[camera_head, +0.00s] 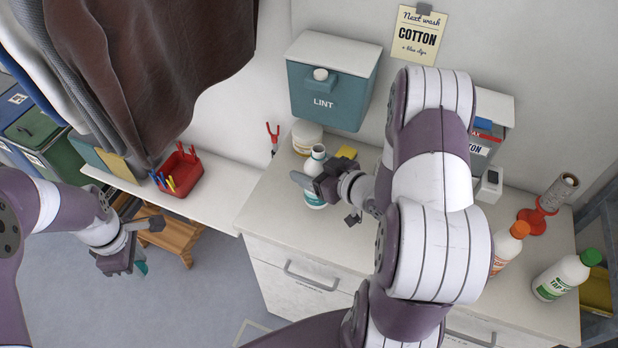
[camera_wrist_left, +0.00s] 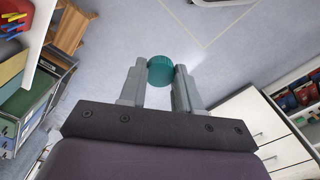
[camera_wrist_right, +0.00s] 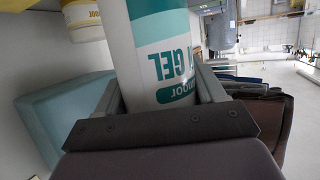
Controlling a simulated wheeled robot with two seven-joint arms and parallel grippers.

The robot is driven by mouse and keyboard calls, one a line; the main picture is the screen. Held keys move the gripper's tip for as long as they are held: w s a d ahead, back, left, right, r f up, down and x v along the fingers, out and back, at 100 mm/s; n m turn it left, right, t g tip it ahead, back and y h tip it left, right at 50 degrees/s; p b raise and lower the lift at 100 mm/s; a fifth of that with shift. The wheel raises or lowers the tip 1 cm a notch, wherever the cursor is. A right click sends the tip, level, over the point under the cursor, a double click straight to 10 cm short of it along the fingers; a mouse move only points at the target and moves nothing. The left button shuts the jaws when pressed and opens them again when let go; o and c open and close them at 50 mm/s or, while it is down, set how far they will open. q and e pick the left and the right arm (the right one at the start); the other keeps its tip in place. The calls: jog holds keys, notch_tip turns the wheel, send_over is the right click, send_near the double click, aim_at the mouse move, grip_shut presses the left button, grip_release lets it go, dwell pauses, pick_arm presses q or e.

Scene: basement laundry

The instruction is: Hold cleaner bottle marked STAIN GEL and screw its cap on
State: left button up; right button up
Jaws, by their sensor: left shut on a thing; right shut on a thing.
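The STAIN GEL bottle (camera_head: 315,172) is white with a teal label and stands upright on the white counter, its top bare. It fills the right wrist view (camera_wrist_right: 158,45), with its label upside down there. My right gripper (camera_head: 312,188) is shut around the bottle's body. My left gripper (camera_wrist_left: 160,75) is shut on a round teal cap (camera_wrist_left: 161,71). In the head view, my left gripper (camera_head: 143,243) is over the floor, left of the counter and well apart from the bottle; the cap (camera_head: 140,267) shows partly below it.
A teal LINT box (camera_head: 330,92) hangs behind the bottle. A white tub (camera_head: 306,137) and a yellow block (camera_head: 347,152) stand close by. A red basket of pegs (camera_head: 178,172) sits on the left shelf. Orange-capped (camera_head: 509,246) and green-capped (camera_head: 566,274) bottles stand at the right.

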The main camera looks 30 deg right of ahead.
pick_arm(q)
jog(key=shift+f, duration=0.1)
pick_arm(e)
jog(key=s+d+r, duration=0.6)
jog(key=d, duration=0.3)
jog(key=shift+s+r, duration=0.15)
jog(key=shift+s, duration=0.05)
jog(key=o, duration=0.8)
jog(key=c, duration=1)
